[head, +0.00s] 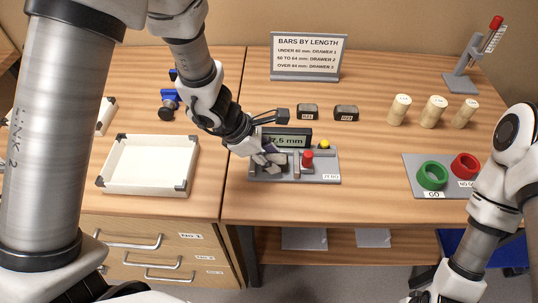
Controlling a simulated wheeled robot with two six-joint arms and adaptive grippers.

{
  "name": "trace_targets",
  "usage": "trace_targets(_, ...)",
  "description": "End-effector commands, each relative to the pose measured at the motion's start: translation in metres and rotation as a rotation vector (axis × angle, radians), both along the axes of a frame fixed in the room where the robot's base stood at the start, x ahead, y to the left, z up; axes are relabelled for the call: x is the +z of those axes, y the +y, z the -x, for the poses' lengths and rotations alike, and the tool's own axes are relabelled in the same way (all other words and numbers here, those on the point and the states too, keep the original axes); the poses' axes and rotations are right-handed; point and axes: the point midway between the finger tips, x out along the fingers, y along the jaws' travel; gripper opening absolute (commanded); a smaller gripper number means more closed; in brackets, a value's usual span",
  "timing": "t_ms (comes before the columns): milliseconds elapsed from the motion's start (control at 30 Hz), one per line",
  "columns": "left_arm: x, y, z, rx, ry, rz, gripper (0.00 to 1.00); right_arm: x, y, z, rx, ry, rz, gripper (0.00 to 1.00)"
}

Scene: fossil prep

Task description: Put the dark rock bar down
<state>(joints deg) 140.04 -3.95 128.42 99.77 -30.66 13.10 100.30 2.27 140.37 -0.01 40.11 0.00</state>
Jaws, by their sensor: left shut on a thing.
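My left gripper (270,161) reaches down over the left part of a grey measuring device (323,178) on the table. It is shut on a small dark grey piece, which looks like the dark rock bar (276,158), mostly hidden by the fingers. I cannot tell whether the bar touches the device. The device's display (290,141) is partly covered by my gripper; "7.5 mm" can be read. The device has a red knob (307,158) and a yellow button (324,143). My right arm is at the right edge, its gripper out of view.
An empty white tray (150,190) lies left, above labelled drawers (150,240). Two dark labelled blocks (308,111) (346,112) and pale cylinders (433,112) stand behind. A sign (307,57) is at the back. Green (432,175) and red (465,166) rings lie right.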

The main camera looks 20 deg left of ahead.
Motion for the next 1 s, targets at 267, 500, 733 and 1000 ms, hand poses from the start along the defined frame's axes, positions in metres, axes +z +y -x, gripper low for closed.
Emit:
trace_targets(267,-0.003,0.000,0.000,-0.001,0.000,0.000,0.62,-0.004,0.000,0.001,-0.001,0.001,0.000,0.50)
trace_targets(500,-0.003,0.000,0.000,-0.001,-0.001,0.001,0.62,-0.004,0.000,0.000,0.000,0.001,0.000,0.50)
trace_targets(733,0.014,0.006,0.002,0.001,-0.003,0.002,0.62,0.004,0.000,0.000,0.000,0.000,0.000,0.50)
trace_targets(1000,0.078,0.039,0.018,0.001,-0.003,0.005,0.62,0.028,0.000,0.000,0.000,0.001,0.000,0.50)
